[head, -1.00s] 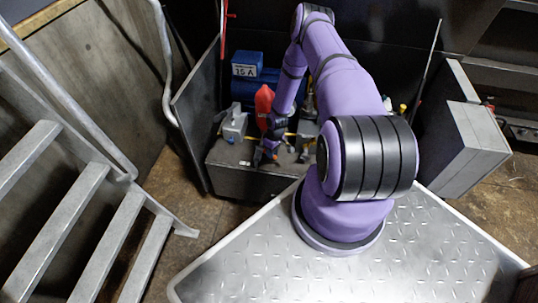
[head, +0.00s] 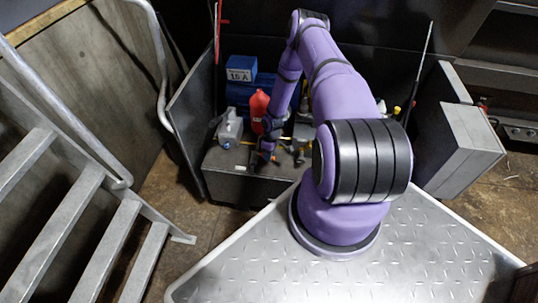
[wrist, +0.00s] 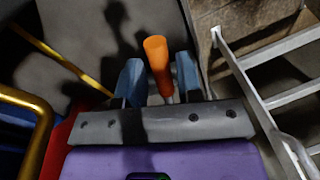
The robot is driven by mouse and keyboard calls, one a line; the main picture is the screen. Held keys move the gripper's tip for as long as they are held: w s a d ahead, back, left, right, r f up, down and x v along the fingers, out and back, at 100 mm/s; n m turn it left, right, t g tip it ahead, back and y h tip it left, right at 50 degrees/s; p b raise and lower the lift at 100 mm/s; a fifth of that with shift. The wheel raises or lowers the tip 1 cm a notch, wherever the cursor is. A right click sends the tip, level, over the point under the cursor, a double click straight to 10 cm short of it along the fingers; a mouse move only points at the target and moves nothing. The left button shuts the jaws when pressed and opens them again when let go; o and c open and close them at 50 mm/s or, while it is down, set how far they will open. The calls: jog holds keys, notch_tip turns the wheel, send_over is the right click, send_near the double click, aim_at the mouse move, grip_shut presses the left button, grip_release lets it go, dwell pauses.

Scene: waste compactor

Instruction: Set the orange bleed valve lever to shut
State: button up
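The orange lever (wrist: 157,62) stands up in the middle of the wrist view, its rounded free end toward the top. My gripper (wrist: 160,78) has its two blue fingers on either side of the lever, with a visible gap on each side. The gripper is open and not clamped on the lever. The lever's lower end and its valve are hidden behind the gripper's grey front bar. In the head view my gripper (head: 262,157) is small and dark above the grey bench box (head: 240,180). I cannot make out the lever there.
A red bottle (head: 259,108) and a grey jug (head: 230,128) stand close to my gripper, with a blue machine (head: 240,95) behind. A yellow pipe (wrist: 62,60) runs along the left of the wrist view. Metal stairs (head: 85,215) are at the left.

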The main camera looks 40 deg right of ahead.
jog(key=shift+o, duration=0.6)
notch_tip(320, 180, up, 7)
jog(key=d, duration=0.1)
jog(key=shift+w+d+r, duration=0.15)
jog(key=shift+w, duration=0.15)
